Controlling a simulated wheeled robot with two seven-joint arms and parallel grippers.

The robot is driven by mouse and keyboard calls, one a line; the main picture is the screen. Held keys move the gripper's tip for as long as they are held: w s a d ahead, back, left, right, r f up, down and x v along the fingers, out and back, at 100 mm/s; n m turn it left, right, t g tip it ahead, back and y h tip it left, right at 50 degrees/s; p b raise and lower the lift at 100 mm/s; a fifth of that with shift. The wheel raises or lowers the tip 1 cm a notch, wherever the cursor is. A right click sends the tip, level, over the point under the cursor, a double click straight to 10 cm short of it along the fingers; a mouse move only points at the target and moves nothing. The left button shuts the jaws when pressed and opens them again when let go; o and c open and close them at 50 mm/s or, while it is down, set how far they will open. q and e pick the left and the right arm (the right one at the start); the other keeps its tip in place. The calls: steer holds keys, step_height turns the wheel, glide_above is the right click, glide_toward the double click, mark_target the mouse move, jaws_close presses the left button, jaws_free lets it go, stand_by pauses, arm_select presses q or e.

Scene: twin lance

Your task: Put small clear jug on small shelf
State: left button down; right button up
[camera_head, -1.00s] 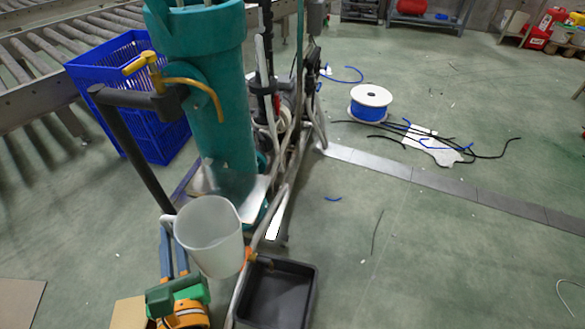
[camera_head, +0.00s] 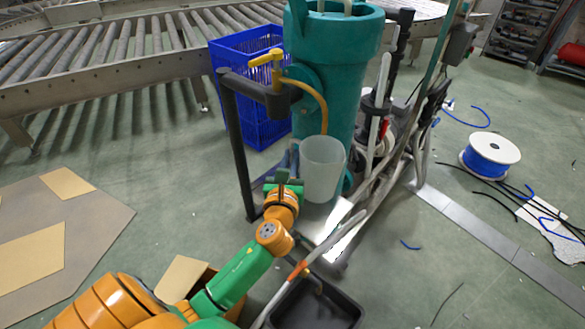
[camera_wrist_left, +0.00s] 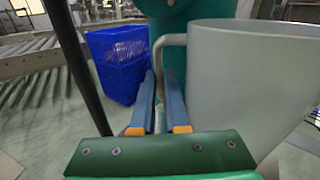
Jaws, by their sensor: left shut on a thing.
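The small clear jug (camera_head: 323,172) is a translucent, upright cup shape. It hangs in front of the teal column's lower part in the head view. It fills the right of the left wrist view (camera_wrist_left: 250,85). My left gripper (camera_head: 291,160) is at the jug's left side. In the left wrist view its blue fingers (camera_wrist_left: 160,88) are shut on the jug's handle (camera_wrist_left: 159,50). A shiny metal plate (camera_head: 322,224), possibly the small shelf, juts out at the column's foot, below the jug. I cannot tell whether they touch. My right gripper is out of view.
A blue crate (camera_head: 240,80) and roller conveyor stand behind. Hoses run on the right. A black tray (camera_head: 318,308) is in front. Cardboard lies on the left floor.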

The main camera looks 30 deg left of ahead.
arm_select(q)
steer(key=f, duration=0.1)
steer(key=f+b, duration=0.2)
steer(key=shift+w+a, duration=0.15)
steer(key=shift+w, duration=0.1)
steer(key=shift+f+b, duration=0.35)
steer(key=shift+b, duration=0.1)
steer(key=shift+r, duration=0.1)
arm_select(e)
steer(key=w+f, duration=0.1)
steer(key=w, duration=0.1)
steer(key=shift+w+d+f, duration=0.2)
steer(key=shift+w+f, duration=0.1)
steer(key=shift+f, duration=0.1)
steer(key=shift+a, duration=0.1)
arm_select(q)
steer(key=c, duration=0.9)
jaws_free()
